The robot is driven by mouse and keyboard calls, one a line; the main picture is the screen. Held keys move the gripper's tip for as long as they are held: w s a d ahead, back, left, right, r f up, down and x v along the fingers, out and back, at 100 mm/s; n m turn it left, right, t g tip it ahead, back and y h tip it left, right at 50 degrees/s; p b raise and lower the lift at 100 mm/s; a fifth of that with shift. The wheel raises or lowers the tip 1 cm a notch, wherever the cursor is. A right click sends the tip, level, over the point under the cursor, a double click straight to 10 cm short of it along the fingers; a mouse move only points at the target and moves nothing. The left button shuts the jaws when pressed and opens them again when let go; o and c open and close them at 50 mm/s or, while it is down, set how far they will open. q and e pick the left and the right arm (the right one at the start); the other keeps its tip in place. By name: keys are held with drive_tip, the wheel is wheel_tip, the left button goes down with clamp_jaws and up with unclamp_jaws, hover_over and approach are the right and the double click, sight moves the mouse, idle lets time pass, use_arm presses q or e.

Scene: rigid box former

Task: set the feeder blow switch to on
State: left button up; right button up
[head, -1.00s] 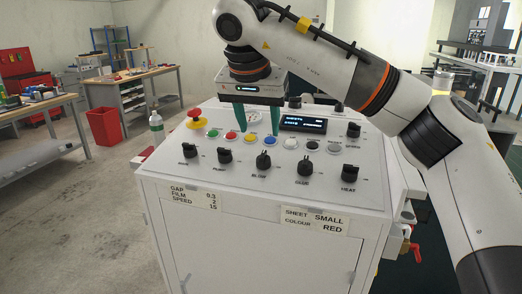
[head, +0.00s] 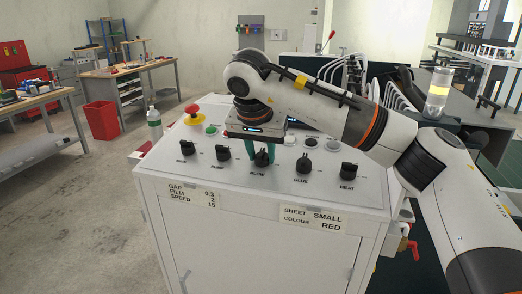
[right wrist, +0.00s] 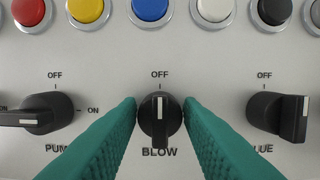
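The feeder blow switch is a black rotary knob (head: 261,158) in the middle of the front knob row on the white control panel. In the right wrist view the knob (right wrist: 160,120) sits above the label BLOW, its white mark upright in line with OFF. My right gripper (head: 261,149), with green fingers, is down at this knob. In the right wrist view its fingertips (right wrist: 160,103) stand on either side of the knob, with a thin gap on each side; I see no clear contact. My left gripper is not in view.
The pump knob (right wrist: 36,113) is at left and the glue knob (right wrist: 282,115) at right, close to the fingers. Coloured buttons, including a blue one (right wrist: 152,8), line the row behind. A red emergency stop (head: 193,112) stands at the panel's back left.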

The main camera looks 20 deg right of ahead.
drive_tip(key=c, duration=0.5)
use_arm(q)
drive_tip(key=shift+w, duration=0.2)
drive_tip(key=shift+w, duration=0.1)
use_arm(e)
drive_tip(key=shift+m, duration=0.4)
drive_tip(key=m, duration=0.3)
drive_tip(key=shift+m+h, duration=0.3)
drive_tip(key=m+g, duration=0.1)
drive_tip(key=m, duration=0.3)
drive_tip(key=shift+r, duration=0.1)
drive_tip(key=m+g, duration=0.1)
drive_tip(key=m, duration=0.4)
drive_tip(key=shift+p, duration=0.3)
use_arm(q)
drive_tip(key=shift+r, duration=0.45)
use_arm(e)
drive_tip(key=shift+w+m+g, duration=0.1)
drive_tip(key=shift+m+g, duration=0.2)
drive_tip(key=shift+m, duration=2.1)
